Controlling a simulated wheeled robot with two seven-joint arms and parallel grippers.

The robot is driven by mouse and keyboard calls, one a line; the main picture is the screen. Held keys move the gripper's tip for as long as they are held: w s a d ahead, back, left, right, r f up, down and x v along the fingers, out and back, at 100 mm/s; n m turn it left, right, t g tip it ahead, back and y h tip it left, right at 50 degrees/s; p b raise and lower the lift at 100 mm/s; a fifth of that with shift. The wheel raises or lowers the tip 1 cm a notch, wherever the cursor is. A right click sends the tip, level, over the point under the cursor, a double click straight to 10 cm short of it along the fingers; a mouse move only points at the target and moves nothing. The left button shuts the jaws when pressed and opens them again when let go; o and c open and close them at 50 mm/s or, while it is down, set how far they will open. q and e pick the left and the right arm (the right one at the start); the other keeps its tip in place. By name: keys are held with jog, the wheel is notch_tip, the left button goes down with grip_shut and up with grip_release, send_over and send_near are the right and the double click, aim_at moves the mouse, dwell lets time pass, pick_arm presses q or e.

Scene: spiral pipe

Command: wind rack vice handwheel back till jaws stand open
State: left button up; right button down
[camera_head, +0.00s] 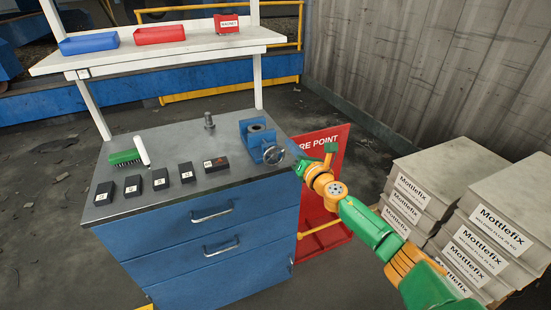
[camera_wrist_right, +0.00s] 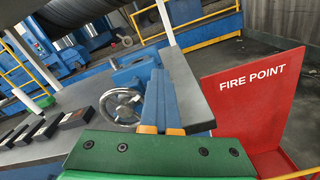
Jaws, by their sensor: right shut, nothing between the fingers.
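The blue vice (camera_head: 256,138) stands at the right end of the workbench top. Its grey spoked handwheel (camera_head: 274,155) faces the bench's front right. The wrist view shows the vice (camera_wrist_right: 136,72) and the handwheel (camera_wrist_right: 122,105) just left of my fingers. A round dark-centred part shows on top of the vice; I cannot tell how far the jaws stand apart. My right gripper (camera_head: 299,168) is shut and empty, beside the handwheel's right side. Its blue fingers (camera_wrist_right: 160,98) overlap the wheel's right edge in the wrist view; contact is unclear. My left gripper is out of view.
The workbench (camera_head: 230,172) carries several black labelled boxes (camera_head: 160,180), a green brush (camera_head: 124,156), a white cylinder (camera_head: 142,150) and a grey upright part (camera_head: 209,121). A red fire point panel (camera_head: 318,210) stands right of the bench. Stacked Mottlefix packages (camera_head: 490,240) lie farther right.

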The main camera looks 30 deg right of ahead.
dwell(0.3)
jog(key=r+n+p, duration=0.2)
jog(key=n+p, duration=0.1)
jog(key=shift+a+r, duration=0.15)
jog(key=shift+a, duration=0.25)
jog(key=shift+a+n, duration=0.1)
jog(key=shift+n, duration=0.4)
jog(key=shift+f, duration=0.2)
grip_release()
